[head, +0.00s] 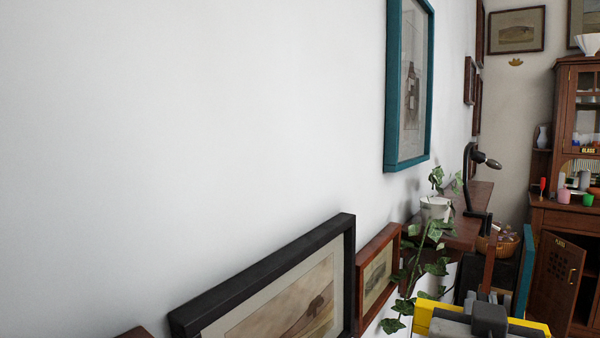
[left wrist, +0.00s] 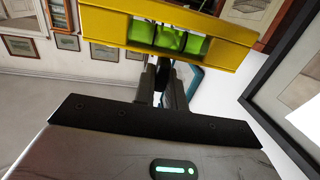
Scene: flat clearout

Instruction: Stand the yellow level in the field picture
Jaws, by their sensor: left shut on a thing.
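My left gripper (head: 488,322) is at the bottom right of the head view, shut on the yellow level (head: 425,315). In the left wrist view the level (left wrist: 225,52) lies across the top, with green vials in its middle, gripped by the dark fingers (left wrist: 165,85). A black-framed picture (head: 262,285) with a pale brown, field-like scene leans at the wall, left of the gripper. A smaller red-brown framed picture (head: 378,268) stands beside it. I cannot tell for certain which one is the field picture. My right gripper is not in view.
A teal-framed picture (head: 410,85) hangs above. A wooden cabinet (head: 565,215) stands at the far right, its lower door open. The white wall on the left is bare.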

